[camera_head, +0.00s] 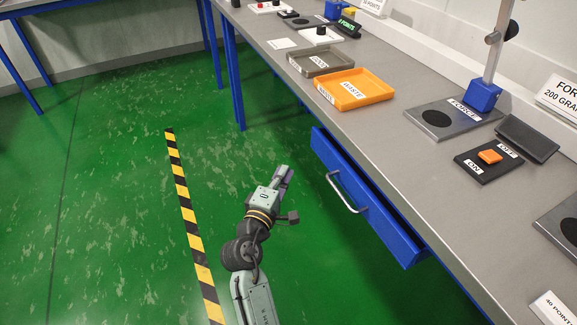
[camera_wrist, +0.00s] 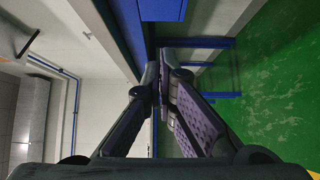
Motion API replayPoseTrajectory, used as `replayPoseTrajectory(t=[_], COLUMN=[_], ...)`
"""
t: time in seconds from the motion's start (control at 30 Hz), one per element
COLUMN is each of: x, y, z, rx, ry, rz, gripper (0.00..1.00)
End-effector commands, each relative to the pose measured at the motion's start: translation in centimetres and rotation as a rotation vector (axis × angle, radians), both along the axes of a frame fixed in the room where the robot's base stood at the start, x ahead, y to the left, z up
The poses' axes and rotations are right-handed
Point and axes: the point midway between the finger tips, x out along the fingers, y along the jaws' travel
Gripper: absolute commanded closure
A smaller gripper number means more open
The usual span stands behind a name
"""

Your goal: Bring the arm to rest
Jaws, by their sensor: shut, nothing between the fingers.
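My gripper (camera_head: 286,173) is at the end of my arm, over the green floor, to the left of the workbench and clear of it in the head view. In the wrist view, its two fingers (camera_wrist: 160,85) meet at their tips, shut with nothing between them. My arm reaches up from the bottom of the head view.
The grey workbench (camera_head: 390,122) runs along the right with a blue drawer (camera_head: 365,195) partly open near my gripper. An orange tray (camera_head: 354,89), a brown tray (camera_head: 320,58) and a force stand (camera_head: 484,95) are on it. The green floor (camera_head: 120,200) at left is clear.

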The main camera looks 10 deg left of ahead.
Motion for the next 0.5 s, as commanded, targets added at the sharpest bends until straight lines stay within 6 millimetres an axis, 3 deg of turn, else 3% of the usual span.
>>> replayPoseTrajectory(t=[0.3,0.37,0.5], x=[-0.6,-0.4,-0.3], y=[0.7,2.0,7.5], z=[0.6,1.7,7.2], rx=[0.018,0.060,0.255], ry=[-0.011,-0.033,-0.132], rz=[0.016,0.052,0.223], gripper=[1.00,1.00,1.00])
